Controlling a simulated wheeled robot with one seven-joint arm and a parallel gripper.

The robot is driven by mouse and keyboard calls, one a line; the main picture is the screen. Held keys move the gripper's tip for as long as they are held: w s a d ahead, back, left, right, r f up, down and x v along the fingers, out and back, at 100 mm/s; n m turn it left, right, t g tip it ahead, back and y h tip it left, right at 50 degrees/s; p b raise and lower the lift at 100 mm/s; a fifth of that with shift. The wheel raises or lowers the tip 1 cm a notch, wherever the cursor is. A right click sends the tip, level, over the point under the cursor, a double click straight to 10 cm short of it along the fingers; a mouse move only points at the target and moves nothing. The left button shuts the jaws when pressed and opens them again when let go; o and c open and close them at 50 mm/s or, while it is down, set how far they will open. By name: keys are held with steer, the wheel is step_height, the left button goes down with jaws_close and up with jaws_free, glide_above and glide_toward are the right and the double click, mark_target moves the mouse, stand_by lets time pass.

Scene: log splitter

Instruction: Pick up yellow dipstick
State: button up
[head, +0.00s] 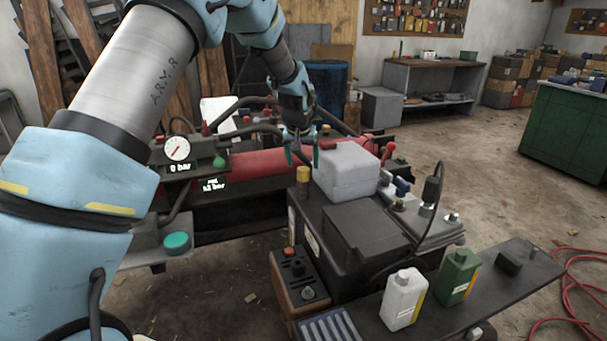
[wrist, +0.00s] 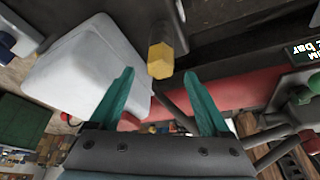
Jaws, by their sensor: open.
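The yellow dipstick (head: 303,174) shows as a yellow cap standing on the dark machine, just left of the pale grey tank, in the head view. In the wrist view its faceted yellow end (wrist: 160,60) lies between and slightly beyond my fingertips, with a dark part above it. My gripper (head: 302,162) points down over the splitter, with its two teal fingers apart. In the wrist view my gripper (wrist: 158,74) is open and empty. I cannot tell the exact gap between fingertips and cap. The lower part of the dipstick is hidden.
The pale grey tank (head: 346,172) stands close to the right of the dipstick. A red cylinder (head: 262,162) lies behind, with hoses and a gauge (head: 176,149) at left. White (head: 404,299) and green (head: 458,276) bottles stand on the front shelf.

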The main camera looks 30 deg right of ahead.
mark_target(303, 169)
steer(key=shift+p+x, duration=0.75)
steer(key=shift+x, duration=1.35)
steer(key=shift+s+a, duration=0.1)
jaws_close()
